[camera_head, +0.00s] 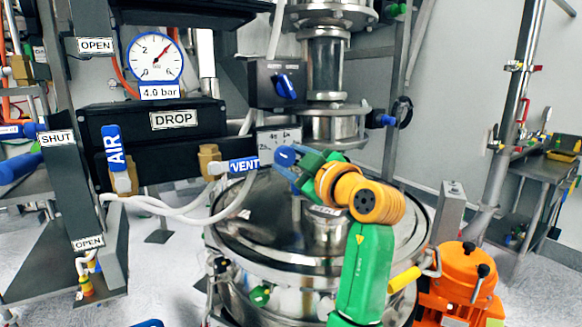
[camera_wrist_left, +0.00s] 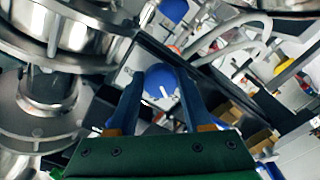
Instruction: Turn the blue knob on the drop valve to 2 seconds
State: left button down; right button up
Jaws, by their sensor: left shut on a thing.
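A blue knob (camera_head: 285,155) sits in front of a white dial plate (camera_head: 278,136) with small marks, right of the black box labelled DROP (camera_head: 174,119). My left gripper (camera_head: 292,163) comes from the lower right and is shut on this knob. In the left wrist view the round blue knob (camera_wrist_left: 161,80) lies between the two blue fingers, with a white line on its face. The marks on the dial are too small to read, and the fingers hide part of the plate. My right gripper is in neither view.
A second blue knob (camera_head: 287,86) is on a black box just above. A blue VENT handle (camera_head: 243,165) and white hoses are close on the left. The steel vessel lid (camera_head: 262,235) lies below my arm. A steel column (camera_head: 329,75) stands behind.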

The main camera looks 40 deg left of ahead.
pick_arm(q)
jog(key=shift+r+n, duration=0.1)
jog(key=shift+n, duration=0.2)
jog(key=shift+c, duration=1.6)
grip_release()
jog(key=shift+d, duration=0.15)
jog(key=b+v, duration=0.2)
jog(key=v, duration=0.4)
jog(key=shift+d+b, duration=0.3)
jog(key=shift+b, duration=0.1)
jog(key=shift+s, duration=0.1)
